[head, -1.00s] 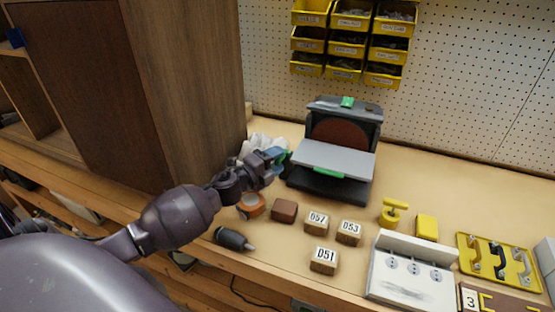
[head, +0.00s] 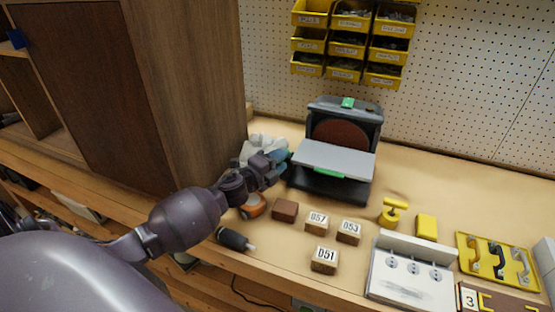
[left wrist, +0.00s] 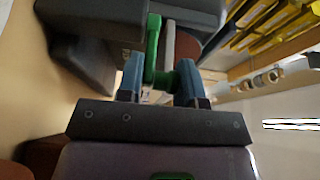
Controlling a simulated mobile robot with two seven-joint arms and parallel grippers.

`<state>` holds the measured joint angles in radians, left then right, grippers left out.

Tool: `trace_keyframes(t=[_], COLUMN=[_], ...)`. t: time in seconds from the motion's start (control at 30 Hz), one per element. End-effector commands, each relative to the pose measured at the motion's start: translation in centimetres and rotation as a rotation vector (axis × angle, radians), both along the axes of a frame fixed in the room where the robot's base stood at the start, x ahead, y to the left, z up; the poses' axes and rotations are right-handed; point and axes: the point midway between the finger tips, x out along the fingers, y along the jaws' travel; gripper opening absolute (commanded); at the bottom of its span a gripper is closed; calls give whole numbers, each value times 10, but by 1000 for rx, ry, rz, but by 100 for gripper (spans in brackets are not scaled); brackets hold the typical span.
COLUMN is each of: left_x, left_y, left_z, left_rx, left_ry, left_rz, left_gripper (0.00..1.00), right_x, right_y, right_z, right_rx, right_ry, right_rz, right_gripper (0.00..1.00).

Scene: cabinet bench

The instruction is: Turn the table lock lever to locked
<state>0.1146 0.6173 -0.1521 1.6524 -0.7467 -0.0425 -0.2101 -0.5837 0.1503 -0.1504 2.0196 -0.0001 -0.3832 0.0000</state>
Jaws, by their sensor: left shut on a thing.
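The disc sander (head: 355,120) stands at the back of the bench, with a dark body, a reddish-brown disc and a grey table (head: 335,160). The green table lock lever (left wrist: 153,45) is at the sander's side in the left wrist view. In the head view my gripper mostly hides it. My left gripper (head: 280,161) is beside the left side of the sander table. Its blue fingers (left wrist: 160,82) are shut on the green lever, with green showing between and above them. My right gripper is not in view.
A tall wooden cabinet (head: 190,90) stands left of my gripper. A pale crumpled thing (head: 258,148) lies behind it. An orange round object (head: 254,206), a brown block (head: 285,210) and numbered blocks (head: 317,222) lie in front.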

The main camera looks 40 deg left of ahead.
Motion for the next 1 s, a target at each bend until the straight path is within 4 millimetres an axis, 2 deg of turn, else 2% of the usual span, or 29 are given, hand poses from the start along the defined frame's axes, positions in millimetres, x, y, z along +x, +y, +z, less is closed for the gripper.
trace_keyframes(t=[0.03, 0.33, 0.37, 0.43, 0.83, 1.0], left_x=[3, 3, 3, 3, 1, -12], left_y=[-1, 0, 0, 0, -1, 2], left_z=[12, 12, 12, 12, 7, 5], left_rx=[-3, 2, 2, 2, 1, 0], left_ry=[-16, -19, -19, -19, -11, -8], left_rz=[12, 22, 22, 22, 21, 22], left_gripper=[10, 10, 38, 49, 49, 49], right_x=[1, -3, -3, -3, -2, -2], right_y=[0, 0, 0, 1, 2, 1], right_z=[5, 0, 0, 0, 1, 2], right_rx=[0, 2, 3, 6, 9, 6], right_ry=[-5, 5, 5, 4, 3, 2], right_rz=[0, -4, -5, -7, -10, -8], right_gripper=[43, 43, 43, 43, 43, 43])
